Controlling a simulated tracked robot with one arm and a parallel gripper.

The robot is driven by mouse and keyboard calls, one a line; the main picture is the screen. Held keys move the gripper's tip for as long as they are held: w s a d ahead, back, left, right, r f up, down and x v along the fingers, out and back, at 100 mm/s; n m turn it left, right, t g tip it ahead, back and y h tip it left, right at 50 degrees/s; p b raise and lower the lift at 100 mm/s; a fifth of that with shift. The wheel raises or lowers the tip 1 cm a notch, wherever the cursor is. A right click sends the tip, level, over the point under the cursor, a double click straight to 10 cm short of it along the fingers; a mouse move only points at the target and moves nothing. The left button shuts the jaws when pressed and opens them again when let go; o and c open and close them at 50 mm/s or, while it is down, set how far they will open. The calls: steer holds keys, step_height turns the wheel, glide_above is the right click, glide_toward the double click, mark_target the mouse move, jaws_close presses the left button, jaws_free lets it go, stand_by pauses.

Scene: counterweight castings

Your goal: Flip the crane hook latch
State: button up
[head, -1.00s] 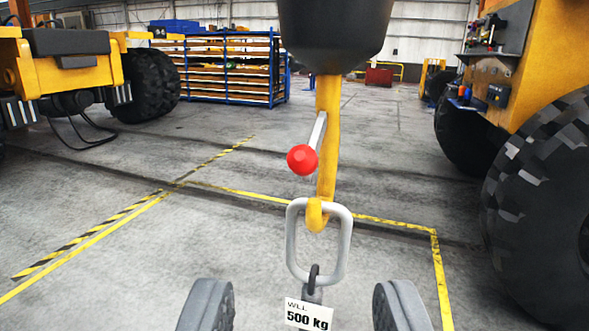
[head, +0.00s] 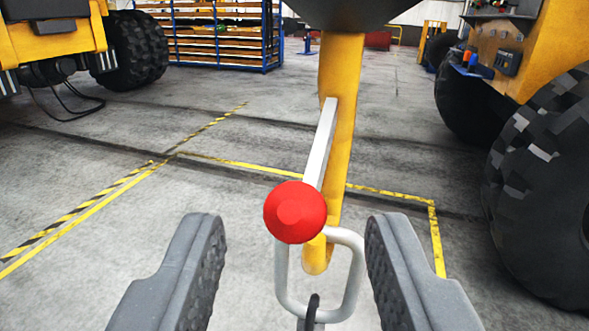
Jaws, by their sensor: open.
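The yellow crane hook (head: 345,115) hangs in the middle of the head view below a dark block (head: 350,12). The latch is a pale metal lever (head: 321,143) with a red knob (head: 296,212) at its lower end. The knob covers part of the hook's lower end. A grey metal link (head: 354,280) hangs in the hook's curve, with a dark fitting (head: 312,312) at its bottom. My gripper (head: 296,240) is open and empty, one finger on each side of the knob and link in the picture. I cannot tell how far the knob is from the fingers.
Large machine tyres stand at the right (head: 550,190) and far left (head: 135,50). A blue rack (head: 225,42) stands at the back. Yellow and black floor tape (head: 100,205) marks the concrete floor, which is mostly clear.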

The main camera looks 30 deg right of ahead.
mark_target(312, 172)
steer(key=shift+x, duration=1.2)
jaws_close()
